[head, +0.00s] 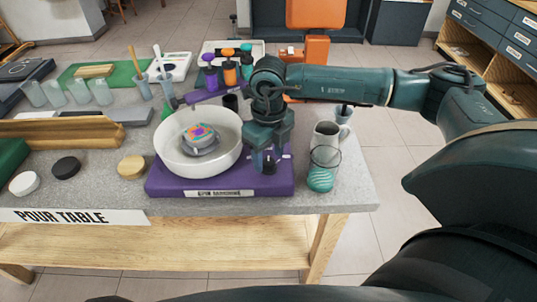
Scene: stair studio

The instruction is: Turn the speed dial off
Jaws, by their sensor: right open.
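The spin machine has a flat purple base (168,186) with a label reading "SPIN MACHINE" on its front. A white bowl (162,152) sits on the base's left part, with a small piece bearing a multicoloured pattern (201,134) inside. My right gripper (267,167) points down over the base's right part, to the right of the bowl. It is open. The speed dial cannot be made out clearly; the fingers cover that part of the base. Whether the fingers touch anything there cannot be told. My left gripper is not in view.
A pitcher (327,135) and a glass with teal contents (320,176) stand close to the right of the base. Small round pieces (131,167) lie at the left, near the table's front edge.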

